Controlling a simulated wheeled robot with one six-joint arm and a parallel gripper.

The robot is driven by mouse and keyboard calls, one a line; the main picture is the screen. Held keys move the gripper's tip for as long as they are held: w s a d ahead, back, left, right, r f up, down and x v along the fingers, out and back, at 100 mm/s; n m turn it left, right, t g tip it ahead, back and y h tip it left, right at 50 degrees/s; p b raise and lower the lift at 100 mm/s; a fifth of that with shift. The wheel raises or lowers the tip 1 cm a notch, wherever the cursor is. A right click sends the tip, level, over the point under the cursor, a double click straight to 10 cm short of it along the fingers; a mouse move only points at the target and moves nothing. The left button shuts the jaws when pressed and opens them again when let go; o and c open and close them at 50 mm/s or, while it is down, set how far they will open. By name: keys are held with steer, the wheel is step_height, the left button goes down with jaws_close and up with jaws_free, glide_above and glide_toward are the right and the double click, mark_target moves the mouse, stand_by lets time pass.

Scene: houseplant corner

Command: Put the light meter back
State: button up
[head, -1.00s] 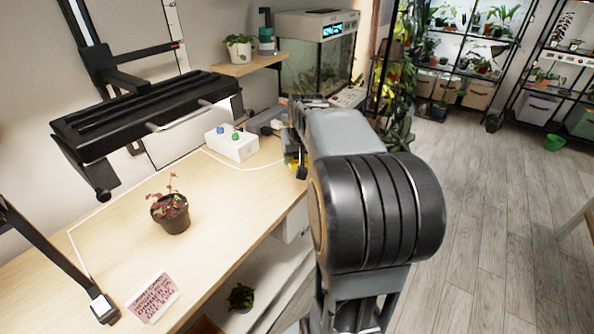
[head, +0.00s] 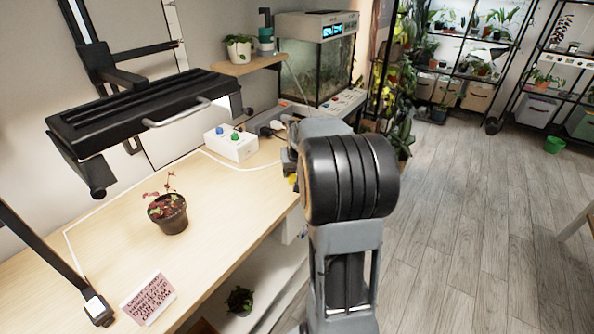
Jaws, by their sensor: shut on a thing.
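My gripper (head: 291,163) is at the right edge of the wooden bench, mostly hidden behind my own arm. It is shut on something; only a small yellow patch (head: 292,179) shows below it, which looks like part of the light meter. The meter's shape and tilt are hidden, and I cannot tell whether it touches the bench. A small white round item (head: 277,125) lies on the bench just beyond the gripper; I cannot tell what it is.
A white box with blue and green knobs (head: 231,146) stands left of the gripper. A potted red plant (head: 169,215) and a pink note (head: 148,298) are on the bench (head: 235,205). A black lamp (head: 140,115) hangs above. An aquarium (head: 317,65) stands behind.

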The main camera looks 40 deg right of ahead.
steer(key=o, duration=1.1)
steer(key=shift+f, duration=0.1)
